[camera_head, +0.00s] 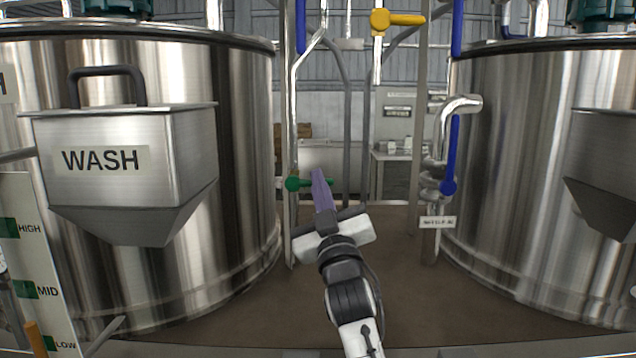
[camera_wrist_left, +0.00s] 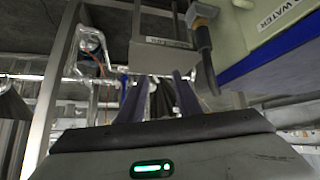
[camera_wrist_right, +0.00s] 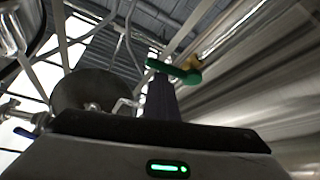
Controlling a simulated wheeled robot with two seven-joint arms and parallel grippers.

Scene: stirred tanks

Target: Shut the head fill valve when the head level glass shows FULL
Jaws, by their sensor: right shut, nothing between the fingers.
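A valve with a green lever handle (camera_head: 307,183) is on the pipework between the two tanks. My right gripper (camera_head: 319,176) has purple fingers, shut and empty, at the green handle. In the right wrist view the green handle (camera_wrist_right: 172,68) lies right at the fingertips; whether they touch I cannot tell. A yellow-handled valve (camera_head: 397,19) is higher up. No label readable here tells which is the head fill valve. I see no level glass reading FULL. My left gripper (camera_wrist_left: 158,95) shows only in its wrist view, fingers apart and empty.
Large steel tanks stand left (camera_head: 245,130) and right (camera_head: 520,150). A hopper marked WASH (camera_head: 190,150) juts from the left tank. A board marked HIGH, MID, LOW (camera_head: 30,262) is at lower left. A blue handle (camera_head: 450,160) hangs by the right pipe.

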